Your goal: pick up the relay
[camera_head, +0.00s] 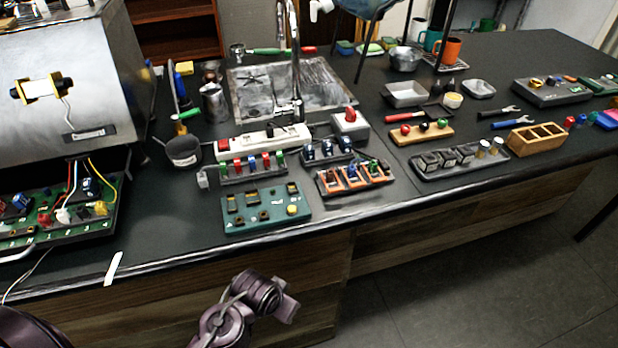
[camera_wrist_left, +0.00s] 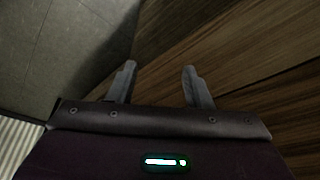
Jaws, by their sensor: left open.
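I cannot tell for sure which part is the relay. Small dark block-shaped parts (camera_head: 447,156) stand in a black tray (camera_head: 462,170) on the right half of the counter. Blue parts sit in a small dark rack (camera_head: 327,150) and in an orange-framed rack (camera_head: 354,178) near the middle. My left gripper (camera_wrist_left: 160,66) is open and empty in the left wrist view, facing the wooden cabinet front and the floor, away from the parts. In the head view, purple arm links of mine show at the lower edge, below the counter; no fingertips are clear there. My right gripper is not seen.
The brewer (camera_head: 70,85) stands at left with its lower wiring bay (camera_head: 60,225) open. A green board (camera_head: 265,210) lies near the front edge. A sink (camera_head: 285,85), cups, tools and a wooden box (camera_head: 537,139) crowd the counter. The front strip at left is mostly clear.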

